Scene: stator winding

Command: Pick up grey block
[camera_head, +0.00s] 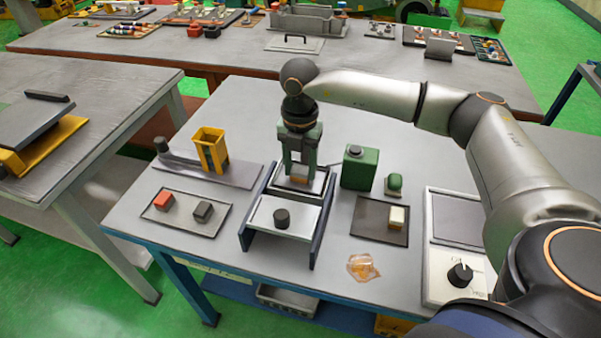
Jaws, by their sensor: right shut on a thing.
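The grey block (203,212) lies on a flat grey tray (182,229) at the left of the table, beside a red block (164,201). My right gripper (299,174) points down over the blue-sided fixture (253,212) in the middle, to the right of the grey block and apart from it. It is shut on a small orange-brown piece (299,180) at its fingertips, mostly hidden by the fingers. I cannot tell whether this piece touches the fixture. My left gripper is not in view.
A dark cylinder (282,218) stands on the fixture's front plate. A yellow holder (211,151) is behind the tray. A green canister (360,168) and a dark tray (369,218) with a cream block (397,217) stand right. A control box with a knob (460,274) is front right.

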